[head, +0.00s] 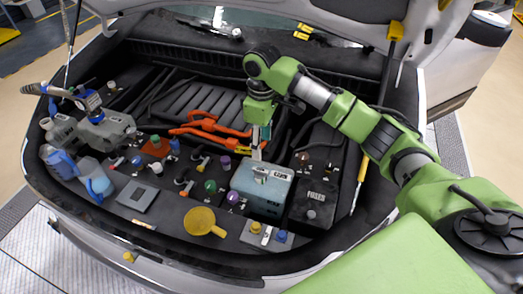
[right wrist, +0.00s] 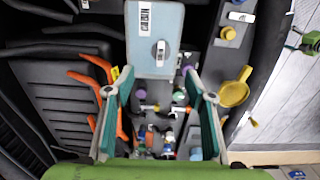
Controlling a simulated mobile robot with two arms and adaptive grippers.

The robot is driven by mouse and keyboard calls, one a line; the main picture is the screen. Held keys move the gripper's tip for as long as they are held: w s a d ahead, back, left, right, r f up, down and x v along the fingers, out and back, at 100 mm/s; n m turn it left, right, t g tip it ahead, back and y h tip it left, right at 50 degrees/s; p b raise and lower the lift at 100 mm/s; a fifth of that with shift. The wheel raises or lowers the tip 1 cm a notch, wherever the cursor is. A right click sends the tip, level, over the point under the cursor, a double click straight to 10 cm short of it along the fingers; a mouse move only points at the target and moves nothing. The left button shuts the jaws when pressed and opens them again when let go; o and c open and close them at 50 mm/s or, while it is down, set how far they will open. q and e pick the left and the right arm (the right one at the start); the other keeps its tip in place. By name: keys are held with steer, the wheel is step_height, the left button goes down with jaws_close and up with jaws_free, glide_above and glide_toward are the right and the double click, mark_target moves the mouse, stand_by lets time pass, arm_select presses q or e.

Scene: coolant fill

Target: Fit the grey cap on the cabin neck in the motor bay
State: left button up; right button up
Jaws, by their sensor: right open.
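My right gripper (head: 256,145) reaches down over the middle of the motor bay, just above a light-blue box. In the right wrist view its two fingers (right wrist: 160,95) stand wide apart with nothing held between them. A small pale grey-white cap (head: 156,168) sits among coloured caps left of the gripper; I cannot tell for sure that it is the grey cap. Other pale caps are at the bay's left (head: 46,123) and back left (head: 112,86). I cannot tell which neck is the cabin neck. My left gripper does not show.
The light-blue box (head: 250,196) has a pale raised fitting on top. The fuse box (head: 315,203) stands to its right. Orange cables (head: 212,125) run behind. A yellow funnel (head: 202,222) lies in front. Green (head: 210,186) and purple (head: 225,162) caps crowd the middle.

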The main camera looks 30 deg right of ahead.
mark_target(261, 170)
arm_select(q)
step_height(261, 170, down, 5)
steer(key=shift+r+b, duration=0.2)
steer(key=shift+b, duration=1)
arm_select(e)
step_height(261, 170, down, 13)
steer(key=shift+w+a+f, duration=0.1)
steer(key=shift+a, duration=0.05)
steer(key=c, duration=1.2)
steer(key=o, duration=0.5)
steer(key=c, duration=0.4)
steer(key=shift+o, duration=0.2)
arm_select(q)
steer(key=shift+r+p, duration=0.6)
